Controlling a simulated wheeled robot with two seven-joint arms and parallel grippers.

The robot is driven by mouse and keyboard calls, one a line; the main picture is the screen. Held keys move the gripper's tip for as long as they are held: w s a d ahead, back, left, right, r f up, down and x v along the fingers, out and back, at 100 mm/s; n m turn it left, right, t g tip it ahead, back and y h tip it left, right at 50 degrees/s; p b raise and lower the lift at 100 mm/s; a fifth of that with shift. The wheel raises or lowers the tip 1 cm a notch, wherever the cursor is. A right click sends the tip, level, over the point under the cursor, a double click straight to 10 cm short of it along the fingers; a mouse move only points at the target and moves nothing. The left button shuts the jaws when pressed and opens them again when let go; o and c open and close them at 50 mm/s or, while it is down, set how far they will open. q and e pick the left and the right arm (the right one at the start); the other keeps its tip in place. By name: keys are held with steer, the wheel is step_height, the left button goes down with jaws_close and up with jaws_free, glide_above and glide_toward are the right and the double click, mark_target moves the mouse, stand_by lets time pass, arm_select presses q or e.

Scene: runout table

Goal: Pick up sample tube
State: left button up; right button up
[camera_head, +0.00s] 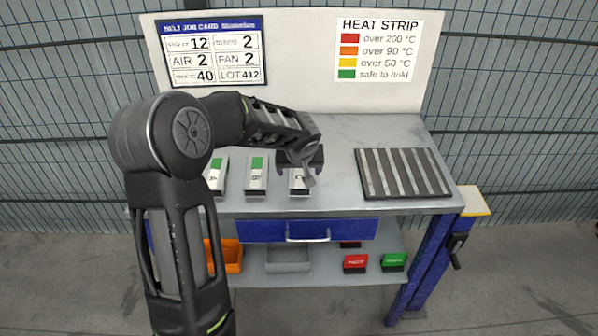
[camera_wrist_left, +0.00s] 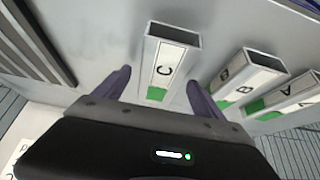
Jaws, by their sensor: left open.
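Three square metal sample tubes lie side by side on the grey table, each with a lettered white label and a green strip. Tube A (camera_head: 216,176) is leftmost, tube B (camera_head: 256,175) is in the middle, and tube C (camera_head: 298,183) is on the right. My left gripper (camera_head: 300,166) is over tube C and hides its far part. In the left wrist view, tube C (camera_wrist_left: 167,62) lies between the two purple fingers of the open gripper (camera_wrist_left: 157,88), with a gap on each side. Tube B (camera_wrist_left: 243,82) and tube A (camera_wrist_left: 293,96) show beside it. My right gripper is not in view.
A dark ribbed rack (camera_head: 402,174) lies on the table's right side. A back panel (camera_head: 290,100) with a job card and heat strip chart stands behind. A drawer (camera_head: 270,230) is below. The lower shelf holds an orange bin (camera_head: 232,257) and red and green blocks.

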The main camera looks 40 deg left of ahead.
mark_target(299, 172)
arm_select(q)
steer(key=shift+c, duration=0.2)
stand_by(0.4)
steer(key=c, duration=1.6)
steer(key=shift+r, duration=0.15)
step_height(299, 172, up, 10)
steer(key=shift+b, duration=0.3)
